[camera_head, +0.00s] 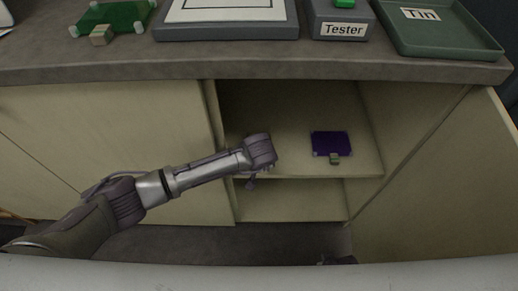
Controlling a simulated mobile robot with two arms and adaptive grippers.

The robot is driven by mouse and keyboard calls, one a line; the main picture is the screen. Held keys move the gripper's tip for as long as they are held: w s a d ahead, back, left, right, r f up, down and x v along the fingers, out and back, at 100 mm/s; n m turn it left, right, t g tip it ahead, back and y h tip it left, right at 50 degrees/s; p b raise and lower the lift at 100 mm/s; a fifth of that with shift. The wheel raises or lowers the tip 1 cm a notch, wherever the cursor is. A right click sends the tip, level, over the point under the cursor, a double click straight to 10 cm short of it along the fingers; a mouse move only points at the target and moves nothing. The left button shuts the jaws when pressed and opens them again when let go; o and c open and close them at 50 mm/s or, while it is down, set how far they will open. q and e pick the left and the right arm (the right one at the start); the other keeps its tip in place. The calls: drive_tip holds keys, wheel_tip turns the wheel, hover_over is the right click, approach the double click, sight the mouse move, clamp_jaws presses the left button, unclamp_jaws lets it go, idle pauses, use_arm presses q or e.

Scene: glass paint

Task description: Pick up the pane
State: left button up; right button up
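A dark blue-purple pane (330,142) lies flat on the upper shelf inside the open cabinet, with a small pale block (334,159) at its front edge. A green pane (112,18) with a similar pale block lies on the counter at the top left. My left arm reaches in from the left, in front of the cabinet opening. My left gripper (251,180) is left of the purple pane and apart from it. Its fingers are mostly hidden under the wrist, so I cannot tell whether they are open. My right gripper does not show.
The cabinet's right door (440,185) stands open. The shelf (300,163) has free room around the purple pane. Above, the counter (260,62) holds a framed white board (226,10), a grey "Tester" box (341,20) and a green "Tin" tray (445,43).

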use_arm(q)
clamp_jaws()
idle(0.3)
drive_tip(key=shift+r, duration=0.55)
drive_tip(key=r, duration=0.2)
drive_tip(key=d+r, duration=0.1)
drive_tip(key=shift+w+d+r, duration=0.1)
drive_tip(key=shift+w+r, duration=0.1)
drive_tip(key=shift+r, duration=0.15)
drive_tip(key=w+d+r, duration=0.3)
drive_tip(key=d+r, duration=0.6)
drive_tip(key=d, duration=0.1)
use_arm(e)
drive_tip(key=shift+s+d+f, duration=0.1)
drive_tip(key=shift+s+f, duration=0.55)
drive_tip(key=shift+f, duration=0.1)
